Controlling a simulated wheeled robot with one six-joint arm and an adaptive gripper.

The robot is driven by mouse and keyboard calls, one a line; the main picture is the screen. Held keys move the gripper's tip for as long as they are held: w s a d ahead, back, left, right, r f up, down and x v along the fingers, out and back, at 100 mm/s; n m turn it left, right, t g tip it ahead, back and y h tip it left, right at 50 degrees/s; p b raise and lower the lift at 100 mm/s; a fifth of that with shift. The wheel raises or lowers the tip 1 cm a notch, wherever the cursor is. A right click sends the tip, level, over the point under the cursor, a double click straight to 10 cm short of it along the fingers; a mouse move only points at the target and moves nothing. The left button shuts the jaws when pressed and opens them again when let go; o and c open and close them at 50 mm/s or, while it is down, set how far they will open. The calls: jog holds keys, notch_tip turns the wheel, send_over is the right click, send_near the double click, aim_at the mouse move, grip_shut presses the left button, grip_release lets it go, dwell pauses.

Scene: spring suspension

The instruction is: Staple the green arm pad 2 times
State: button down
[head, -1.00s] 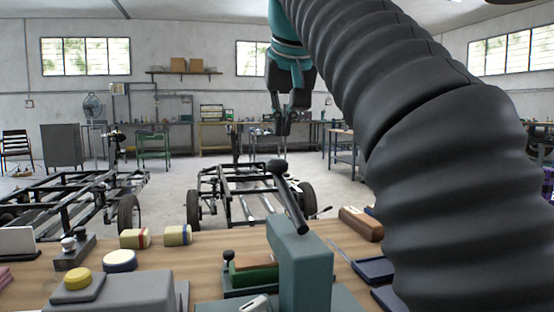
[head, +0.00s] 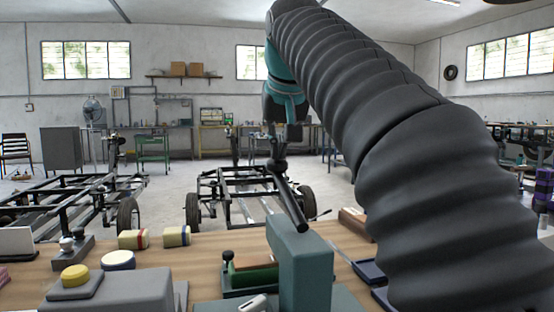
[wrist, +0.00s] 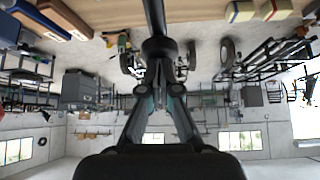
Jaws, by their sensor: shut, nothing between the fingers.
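The teal press (head: 305,262) stands at the front of the bench, and its black lever (head: 288,200) slants up and back to a round knob (head: 277,165). The green arm pad (head: 252,280) with a brown top (head: 252,263) sits low at the press's left side, partly hidden by the press. My gripper (head: 283,145) is shut and empty, pointing down just above the lever knob. In the wrist view the closed fingertips (wrist: 161,72) are close to the knob (wrist: 159,47); whether they touch it I cannot tell.
A grey box with a yellow button (head: 75,275) stands front left. Two small striped blocks (head: 177,236) sit farther back on the wooden bench (head: 205,260). A blue tray (head: 370,271) lies to the right. Wheeled frames (head: 250,195) stand on the floor behind the bench.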

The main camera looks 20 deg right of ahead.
aim_at(279, 169)
jog(key=shift+f, duration=0.1)
jog(key=shift+f+b, duration=1.75)
jog(key=shift+f, duration=0.45)
jog(key=shift+s+a+r+p, duration=0.1)
jog(key=shift+s+r+p, duration=0.15)
jog(key=shift+s, duration=0.5)
jog(key=shift+s+a+r+p, duration=0.1)
jog(key=shift+s+r, duration=0.25)
jog(key=shift+s, duration=0.4)
jog(key=v, duration=1.2)
jog(key=shift+s+d+f, duration=0.1)
